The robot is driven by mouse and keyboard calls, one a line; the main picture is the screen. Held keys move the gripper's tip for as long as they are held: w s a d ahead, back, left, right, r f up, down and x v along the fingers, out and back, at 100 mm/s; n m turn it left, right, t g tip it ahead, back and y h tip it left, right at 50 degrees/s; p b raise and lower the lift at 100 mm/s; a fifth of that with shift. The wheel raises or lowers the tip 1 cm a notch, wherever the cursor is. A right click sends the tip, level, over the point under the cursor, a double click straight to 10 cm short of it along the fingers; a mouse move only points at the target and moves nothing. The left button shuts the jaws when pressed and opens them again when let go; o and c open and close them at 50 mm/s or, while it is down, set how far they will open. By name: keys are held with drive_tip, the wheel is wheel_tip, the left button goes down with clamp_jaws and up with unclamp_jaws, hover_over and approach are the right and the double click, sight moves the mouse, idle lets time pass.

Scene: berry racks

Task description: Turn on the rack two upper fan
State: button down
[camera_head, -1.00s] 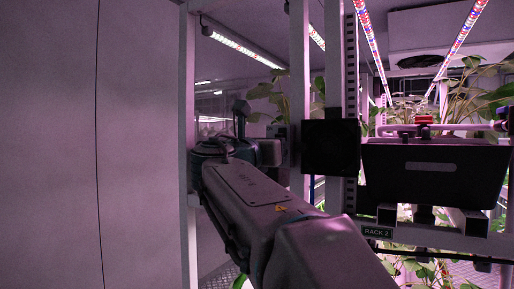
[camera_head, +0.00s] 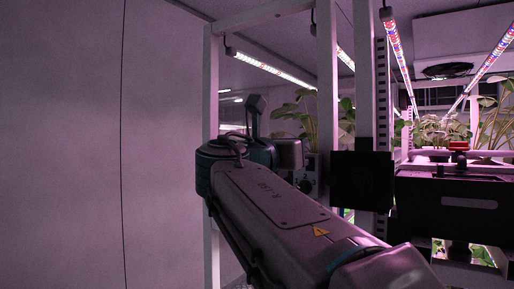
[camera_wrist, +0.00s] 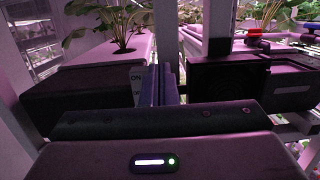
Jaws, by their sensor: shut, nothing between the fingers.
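In the wrist view my gripper (camera_wrist: 160,82) is shut and empty, its two dark fingers side by side. Just left of them is a pale switch plate (camera_wrist: 137,74) with ON printed at its top and lettering partly cut off lower down. The fingers hide the rest of the plate; I cannot tell whether they touch it. In the head view a grey box with a dark round knob (camera_head: 305,186) shows beside the rack post, just right of my wrist. A round dark fan (camera_head: 448,71) is high at the back right; whether it spins cannot be told.
White rack posts (camera_head: 327,100) stand close to my wrist. A black square box (camera_head: 362,180) and a dark trough (camera_head: 455,205) lie to the right. A plant trough (camera_wrist: 85,92) is left of my fingers. A plain wall panel (camera_head: 60,150) fills the left.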

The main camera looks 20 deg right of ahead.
drive_tip(key=shift+s+a+r+p, duration=0.25)
drive_tip(key=shift+s+r+p, duration=0.05)
drive_tip(key=shift+r, duration=0.3)
drive_tip(key=s+a+f+m+g+y+b, duration=0.15)
drive_tip(key=f+m+y, duration=0.3)
drive_tip(key=f, duration=0.95)
drive_tip(key=s+a+f+m+g+y+b, duration=0.15)
drive_tip(key=f+m+y, duration=0.3)
drive_tip(key=f, duration=0.95)
drive_tip(key=s+a+f+m+g+y+b, duration=0.1)
drive_tip(key=s+a+f+m+y, duration=0.1)
drive_tip(key=f, duration=0.6)
drive_tip(key=s+a+f+m+g+y+b, duration=0.1)
drive_tip(key=s+a+f+m+y, duration=0.2)
drive_tip(key=s+a+f+m, duration=0.2)
drive_tip(key=s+a+f+m+g+y+b, duration=0.1)
drive_tip(key=s+a+f+m+y, duration=0.2)
drive_tip(key=f+m, duration=0.5)
wheel_tip(320, 180, down, 4)
drive_tip(key=shift+s+a+r, duration=0.2)
drive_tip(key=shift+s+a, duration=0.5)
drive_tip(key=shift+a, duration=0.1)
